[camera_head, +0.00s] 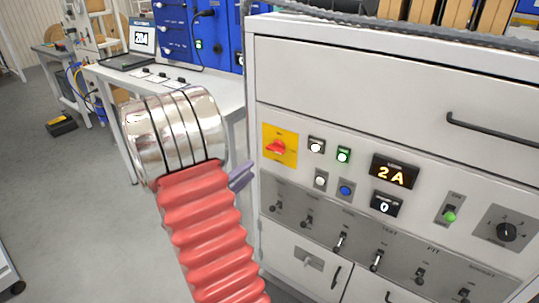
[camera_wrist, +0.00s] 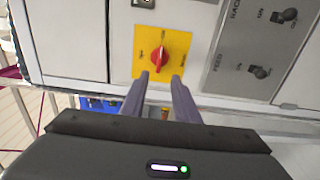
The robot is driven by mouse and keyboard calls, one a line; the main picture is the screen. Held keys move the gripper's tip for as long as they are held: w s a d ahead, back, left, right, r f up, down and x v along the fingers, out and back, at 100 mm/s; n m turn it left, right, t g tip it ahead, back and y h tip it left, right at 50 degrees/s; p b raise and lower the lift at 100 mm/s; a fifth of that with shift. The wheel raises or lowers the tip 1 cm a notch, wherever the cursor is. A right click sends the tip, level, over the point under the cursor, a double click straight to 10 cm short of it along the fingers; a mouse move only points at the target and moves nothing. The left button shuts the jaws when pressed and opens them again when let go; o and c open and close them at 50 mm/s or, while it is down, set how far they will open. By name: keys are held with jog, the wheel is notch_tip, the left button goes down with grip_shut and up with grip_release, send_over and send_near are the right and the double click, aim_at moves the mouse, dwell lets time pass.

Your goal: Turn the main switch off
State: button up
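The main switch is a red rotary knob (camera_head: 277,147) on a yellow square plate (camera_head: 290,157) at the left of the light grey cabinet front. Its handle lies roughly level in the head view. In the wrist view the red knob (camera_wrist: 157,60) stands upright on its yellow plate (camera_wrist: 180,38); the small markings are too blurred to read. My gripper (camera_wrist: 161,77) is open, its two dark fingers apart with the knob just beyond and between their tips. Nothing is held. In the head view one finger of my gripper (camera_head: 241,176) shows left of the panel; my arm hides the rest.
Push buttons (camera_head: 343,155), a lit "2 A" display (camera_head: 394,172) and a rotary selector (camera_head: 506,232) sit right of the switch. A row of toggle switches (camera_head: 340,241) runs below. A drawer handle (camera_head: 490,131) juts out above. A workbench with a laptop (camera_head: 133,50) stands behind left.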

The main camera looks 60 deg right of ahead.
aim_at(273, 151)
jog(key=d, duration=0.4)
jog(key=s+d, duration=0.1)
jog(key=d, duration=0.3)
jog(key=s+d, duration=0.1)
jog(key=d, duration=0.4)
jog(key=shift+s, duration=0.1)
